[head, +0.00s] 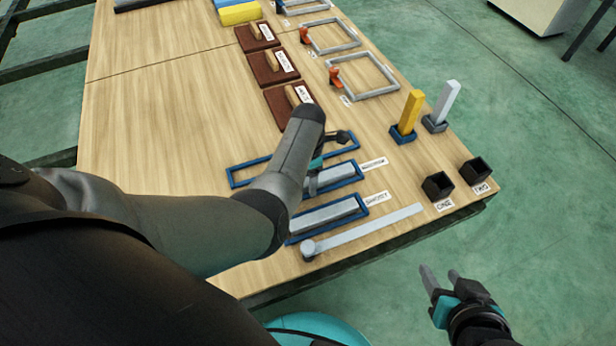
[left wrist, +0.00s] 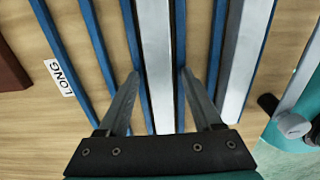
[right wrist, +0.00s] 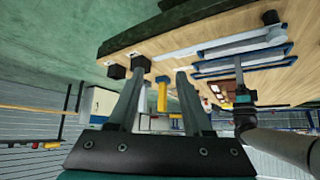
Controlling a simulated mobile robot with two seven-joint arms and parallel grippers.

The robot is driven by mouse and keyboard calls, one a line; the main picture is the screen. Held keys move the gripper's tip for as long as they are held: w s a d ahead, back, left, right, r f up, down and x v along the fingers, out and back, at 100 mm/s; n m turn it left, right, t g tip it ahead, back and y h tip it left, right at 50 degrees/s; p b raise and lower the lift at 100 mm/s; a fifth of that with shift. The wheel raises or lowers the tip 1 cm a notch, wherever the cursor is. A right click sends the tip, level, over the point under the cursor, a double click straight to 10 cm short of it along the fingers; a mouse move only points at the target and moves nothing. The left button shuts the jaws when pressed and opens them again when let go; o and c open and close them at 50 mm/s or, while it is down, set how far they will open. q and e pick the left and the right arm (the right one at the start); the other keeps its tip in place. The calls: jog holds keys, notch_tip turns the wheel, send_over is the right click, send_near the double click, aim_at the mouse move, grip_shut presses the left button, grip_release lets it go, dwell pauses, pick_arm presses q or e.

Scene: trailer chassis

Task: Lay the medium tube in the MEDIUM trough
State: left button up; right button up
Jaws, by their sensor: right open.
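The medium tube (left wrist: 157,60), a grey bar, lies between the blue rails of the MEDIUM trough (left wrist: 181,45) in the left wrist view. In the head view this trough (head: 360,169) is partly hidden by my left arm. My left gripper (left wrist: 163,78) is open, its fingers apart on either side of the tube, with gaps between. Its fingertips also show over the trough in the head view (head: 316,182). The label MEDIUM (head: 375,163) is beside the trough. My right gripper (head: 440,278) is open and empty, off the table's front right edge.
The LONG trough (head: 240,183) beyond is empty. The SHORT trough (head: 364,200) in front holds a grey tube (head: 330,214). A flat grey bar with a round end (head: 365,230) lies near the front edge. Black cups (head: 438,185) and upright posts (head: 408,112) stand right. The table's left is clear.

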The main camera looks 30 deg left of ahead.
aim_at(307, 182)
pick_arm(q)
jog(key=shift+r, duration=0.1)
pick_arm(e)
jog(key=shift+d+r, duration=0.1)
jog(key=shift+d, duration=0.05)
pick_arm(q)
jog(key=shift+r+p, duration=0.4)
jog(key=shift+r, duration=0.05)
notch_tip(307, 182, up, 2)
jog(key=shift+r+p, duration=0.2)
jog(key=shift+p, duration=0.65)
pick_arm(e)
jog(key=s+d+g+h, duration=0.2)
jog(key=s+d+g, duration=0.1)
jog(key=s+d, duration=0.1)
pick_arm(q)
notch_tip(307, 182, up, 9)
jog(key=p, duration=0.5)
pick_arm(e)
notch_tip(307, 182, down, 11)
jog(key=s+g, duration=0.2)
jog(key=shift+f, duration=0.2)
pick_arm(q)
jog(key=shift+f, duration=0.15)
